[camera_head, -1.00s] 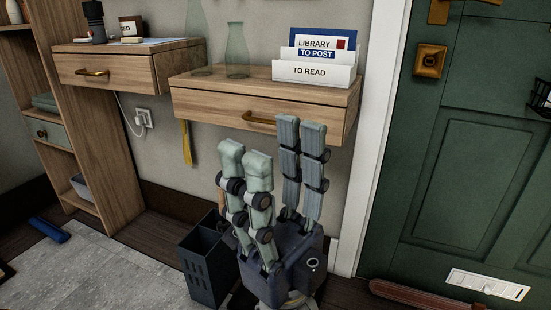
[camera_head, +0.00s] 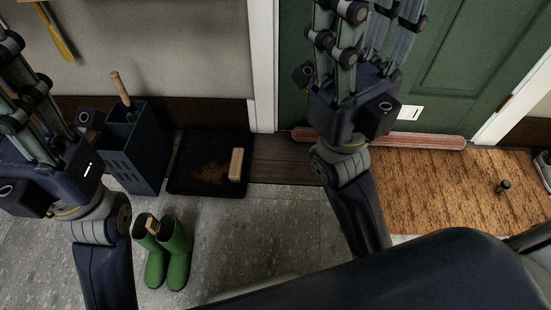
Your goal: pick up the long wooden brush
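I cannot be sure which wooden thing is the long brush. A pale wooden block (camera_head: 236,164), perhaps a brush, lies on the right part of a black tray (camera_head: 181,182). A wooden handle (camera_head: 120,88) sticks up from a dark slotted bin (camera_head: 140,158); its lower end is hidden inside. Another wooden piece (camera_head: 152,227) shows in the green boots (camera_head: 166,262). My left gripper (camera_head: 22,80) is at the left edge, left of the bin; its fingers are partly cut off. My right gripper (camera_head: 366,30) is before the green door, fingers apart and nothing visible between them.
A brown doormat (camera_head: 450,195) lies at the right, with a small dark object (camera_head: 503,186) on it. A reddish draught roll (camera_head: 430,141) lies along the door (camera_head: 475,75). A yellow thing (camera_head: 57,35) hangs at upper left. The grey floor (camera_head: 260,240) beside the boots is clear.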

